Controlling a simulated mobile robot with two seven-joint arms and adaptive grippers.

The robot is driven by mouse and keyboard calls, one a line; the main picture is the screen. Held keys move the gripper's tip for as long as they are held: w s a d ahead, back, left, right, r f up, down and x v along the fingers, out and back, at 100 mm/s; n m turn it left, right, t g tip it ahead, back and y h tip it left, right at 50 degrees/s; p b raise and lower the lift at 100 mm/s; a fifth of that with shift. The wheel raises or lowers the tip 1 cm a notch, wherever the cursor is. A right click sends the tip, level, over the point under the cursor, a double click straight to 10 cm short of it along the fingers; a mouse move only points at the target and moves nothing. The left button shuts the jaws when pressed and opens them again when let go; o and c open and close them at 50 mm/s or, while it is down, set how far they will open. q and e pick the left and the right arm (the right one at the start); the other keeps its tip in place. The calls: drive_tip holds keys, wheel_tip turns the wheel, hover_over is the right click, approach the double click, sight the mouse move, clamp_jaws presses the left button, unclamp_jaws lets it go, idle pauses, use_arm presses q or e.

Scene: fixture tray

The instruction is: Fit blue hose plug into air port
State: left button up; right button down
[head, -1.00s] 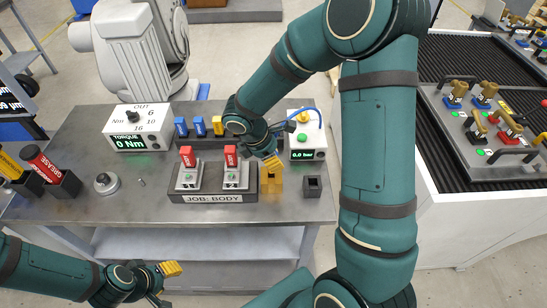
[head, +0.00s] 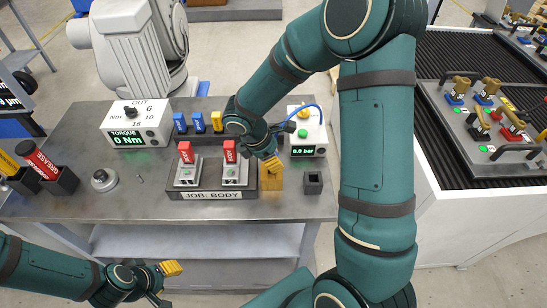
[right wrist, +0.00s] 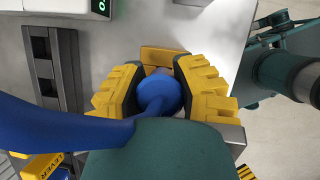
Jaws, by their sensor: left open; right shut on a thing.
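My right gripper (head: 272,164) is shut on the blue hose plug (right wrist: 160,93), whose round blue body sits between the yellow fingers in the right wrist view. The blue hose (right wrist: 60,128) runs off to the left there; in the head view its arc (head: 307,106) rises over the white pressure box. The gripper is just above or at a yellow block (head: 271,184) at the bench's front right. The plug's tip is hidden, and I cannot make out the air port. My left gripper (head: 168,278) is open and empty at the lower left, in front of the bench.
The white pressure box (head: 307,138) reads 0.0 bar. A dark square holder (head: 313,183) stands right of the yellow block. The JOB: BODY fixture (head: 211,195) with two red-tagged units is close on the left. A grey tray (head: 450,122) with several parts lies far right.

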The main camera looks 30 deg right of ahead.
drive_tip(key=shift+f+b, duration=0.85)
drive_tip(key=shift+f, duration=0.2)
drive_tip(key=c, duration=0.7)
unclamp_jaws()
drive_tip(key=v, duration=1.2)
drive_tip(key=shift+a, duration=0.1)
